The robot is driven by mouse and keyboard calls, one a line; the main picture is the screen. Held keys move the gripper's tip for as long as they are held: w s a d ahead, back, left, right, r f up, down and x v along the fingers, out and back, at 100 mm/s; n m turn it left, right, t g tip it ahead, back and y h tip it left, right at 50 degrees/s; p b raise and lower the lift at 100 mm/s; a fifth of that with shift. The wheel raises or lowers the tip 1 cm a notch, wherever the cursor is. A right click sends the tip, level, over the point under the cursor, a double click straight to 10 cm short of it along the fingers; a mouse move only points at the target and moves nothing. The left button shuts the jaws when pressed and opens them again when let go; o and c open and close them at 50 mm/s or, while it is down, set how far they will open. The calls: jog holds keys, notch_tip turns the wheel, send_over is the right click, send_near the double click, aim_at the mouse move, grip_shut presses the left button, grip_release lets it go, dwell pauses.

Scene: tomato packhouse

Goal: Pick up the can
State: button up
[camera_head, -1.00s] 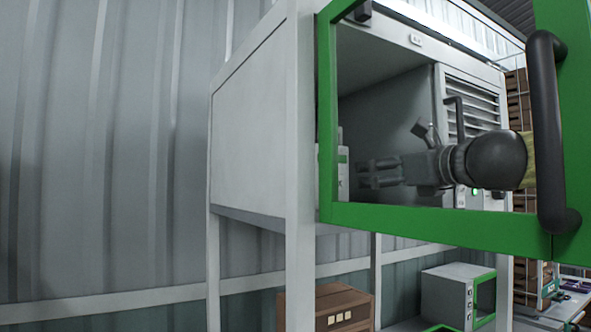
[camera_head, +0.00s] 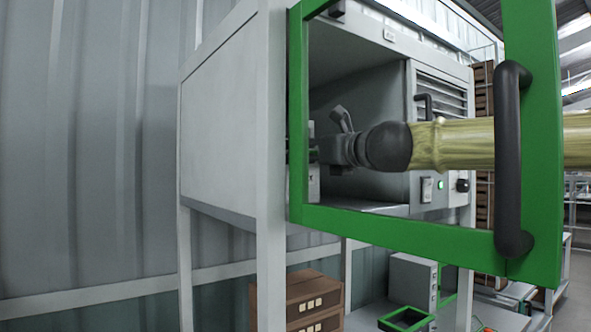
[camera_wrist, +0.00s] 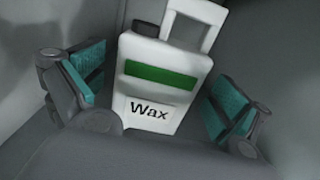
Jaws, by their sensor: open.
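The can (camera_wrist: 163,78) is white with a green band and the word "Wax", and it has a handle and a dark cap at its top. It stands inside the grey cabinet (camera_head: 385,100). In the wrist view my gripper (camera_wrist: 155,90) is open, with one teal-padded finger to each side of the can and gaps showing between. In the head view only a pale sliver of the can (camera_head: 313,180) shows, and my gripper (camera_head: 318,150) is partly hidden behind the green door frame.
The cabinet's green-framed door (camera_head: 400,232) with a black handle (camera_head: 508,160) stands open in front of my arm. The cabinet's grey walls are close around the can. Brown boxes (camera_head: 300,295) and a small grey cabinet (camera_head: 410,280) stand below.

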jog(key=shift+p+x, duration=1.25)
jog(key=shift+x, duration=1.3)
jog(key=shift+w+d+r, duration=0.1)
jog(key=shift+d, duration=0.05)
jog(key=c, duration=1.6)
jog(key=shift+r, duration=0.15)
